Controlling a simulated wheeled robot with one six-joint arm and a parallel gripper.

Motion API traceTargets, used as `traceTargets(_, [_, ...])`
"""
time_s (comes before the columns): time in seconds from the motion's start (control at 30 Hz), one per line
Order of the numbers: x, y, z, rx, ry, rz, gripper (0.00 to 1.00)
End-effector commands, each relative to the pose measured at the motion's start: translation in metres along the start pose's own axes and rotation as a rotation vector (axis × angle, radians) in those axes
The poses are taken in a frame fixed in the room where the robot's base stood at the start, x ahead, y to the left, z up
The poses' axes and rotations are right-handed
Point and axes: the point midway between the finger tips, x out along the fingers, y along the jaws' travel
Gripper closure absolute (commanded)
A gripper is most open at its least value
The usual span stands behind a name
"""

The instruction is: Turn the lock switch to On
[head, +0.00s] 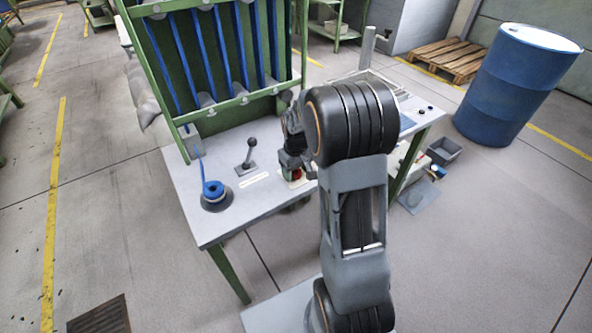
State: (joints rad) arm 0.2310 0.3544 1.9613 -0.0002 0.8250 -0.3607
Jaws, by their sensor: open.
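The work table (190,170) has a row of controls on its grey top. A small red part on a pale base (296,175) sits near the middle of the table, partly hidden by my gripper. It may be the lock switch; its setting cannot be read. My gripper (296,163) points down right over this red part, with its jaws open. Whether it touches the part cannot be told. My arm hides much of the table to the right of it.
A black lever (249,154) stands upright on a plate left of my gripper. A blue round part (213,189) sits on a dark disc near the front left corner. A green rack (190,60) rises behind. A blue barrel (510,85) stands on the floor at right.

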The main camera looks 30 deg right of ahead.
Motion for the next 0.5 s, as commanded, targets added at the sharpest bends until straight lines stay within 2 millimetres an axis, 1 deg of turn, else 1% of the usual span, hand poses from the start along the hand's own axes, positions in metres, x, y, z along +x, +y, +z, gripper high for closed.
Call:
traceTargets(0.17, [-0.002,0.000,0.000,0.001,0.000,0.000,0.39])
traceTargets(0.27, [-0.011,0.000,-0.001,0.001,0.003,0.001,0.39])
traceTargets(0.37, [-0.028,0.000,-0.001,0.001,0.004,0.002,0.39])
traceTargets(0.5, [-0.058,0.000,-0.001,0.001,0.005,0.002,0.39])
